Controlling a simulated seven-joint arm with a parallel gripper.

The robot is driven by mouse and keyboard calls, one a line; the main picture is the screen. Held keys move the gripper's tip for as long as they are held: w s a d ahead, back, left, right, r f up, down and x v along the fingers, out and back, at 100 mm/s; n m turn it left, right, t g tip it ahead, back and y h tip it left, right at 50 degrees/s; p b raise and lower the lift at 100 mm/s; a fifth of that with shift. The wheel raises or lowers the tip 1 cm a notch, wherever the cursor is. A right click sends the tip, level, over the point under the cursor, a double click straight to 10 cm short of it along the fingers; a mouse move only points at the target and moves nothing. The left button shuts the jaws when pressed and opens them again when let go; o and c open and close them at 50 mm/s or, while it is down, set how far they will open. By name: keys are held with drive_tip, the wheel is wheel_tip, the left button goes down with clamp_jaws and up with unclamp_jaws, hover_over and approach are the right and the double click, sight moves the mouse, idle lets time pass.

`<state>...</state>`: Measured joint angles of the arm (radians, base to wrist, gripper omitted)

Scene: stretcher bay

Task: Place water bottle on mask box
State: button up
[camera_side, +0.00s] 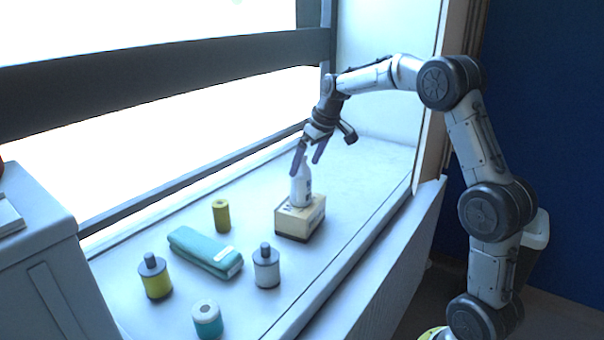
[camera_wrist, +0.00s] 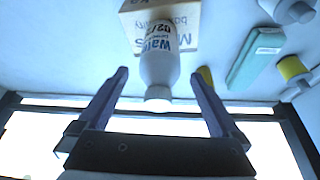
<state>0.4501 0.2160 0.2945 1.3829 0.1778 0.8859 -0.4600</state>
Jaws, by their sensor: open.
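The water bottle (camera_side: 301,188) is white and stands upright on the mask box (camera_side: 299,220), a tan carton with a dark base on the sill. In the wrist view the bottle (camera_wrist: 159,58) shows blue lettering, with the mask box (camera_wrist: 193,14) behind it. My gripper (camera_side: 307,158) is just above the bottle's top in the side view. In the wrist view my gripper (camera_wrist: 158,78) is open, with a finger on each side of the bottle's cap end and clear gaps between. Nothing is held.
A folded teal cloth (camera_side: 206,252) lies left of the box. Around it stand a yellow roll (camera_side: 221,215), a yellow capped container (camera_side: 155,276), a grey-white capped container (camera_side: 266,267) and a teal roll (camera_side: 207,319). The sill (camera_side: 360,160) behind the box is clear.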

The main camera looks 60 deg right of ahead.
drive_tip(key=v, duration=0.6)
drive_tip(key=s+a+r, duration=0.3)
drive_tip(key=s+a, duration=0.4)
drive_tip(key=a, duration=0.2)
drive_tip(key=s+a+f, duration=0.2)
drive_tip(key=s+a, duration=0.1)
drive_tip(key=s, duration=0.4)
drive_tip(key=s+a+f, duration=0.3)
drive_tip(key=s+a, duration=0.1)
drive_tip(key=s, duration=0.3)
drive_tip(key=s+a+f+t, duration=0.1)
drive_tip(key=s+a+f, duration=0.1)
drive_tip(key=s, duration=0.6)
drive_tip(key=shift+a+f+n, duration=0.15)
drive_tip(key=shift+a+n, duration=0.25)
drive_tip(key=shift+a, duration=0.4)
